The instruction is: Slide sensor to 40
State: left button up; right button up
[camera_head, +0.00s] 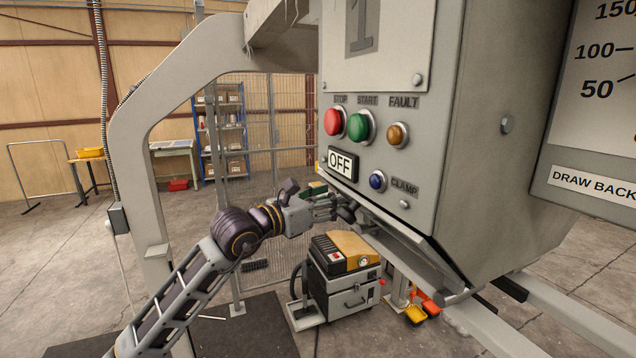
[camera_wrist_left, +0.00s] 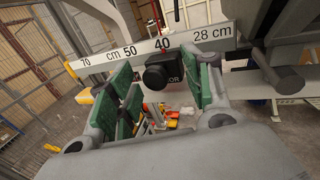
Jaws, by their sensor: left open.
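The bar reads 70 cm, 50, 40 and 28 cm, and the sensor sits just below the 40 label. My left gripper (camera_wrist_left: 163,85) is open, with green pads on both sides of the sensor and visible gaps to it. In the head view my left gripper (camera_head: 325,206) reaches under the lower edge of the grey machine cabinet (camera_head: 490,140). The scale is hidden there. My right gripper is not in view.
The cabinet front carries a red button (camera_head: 333,121), a green button (camera_head: 359,126) and an OFF display (camera_head: 341,163) above my left gripper. A grey wheeled unit (camera_head: 345,285) stands on the floor below. A curved grey frame (camera_head: 130,150) rises behind my left arm.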

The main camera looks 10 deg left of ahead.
pick_arm(q)
jog(key=b+v, duration=0.4)
jog(key=v, duration=0.3)
jog(key=shift+s, duration=0.35)
dwell(0.4)
jog(key=shift+a, duration=0.15)
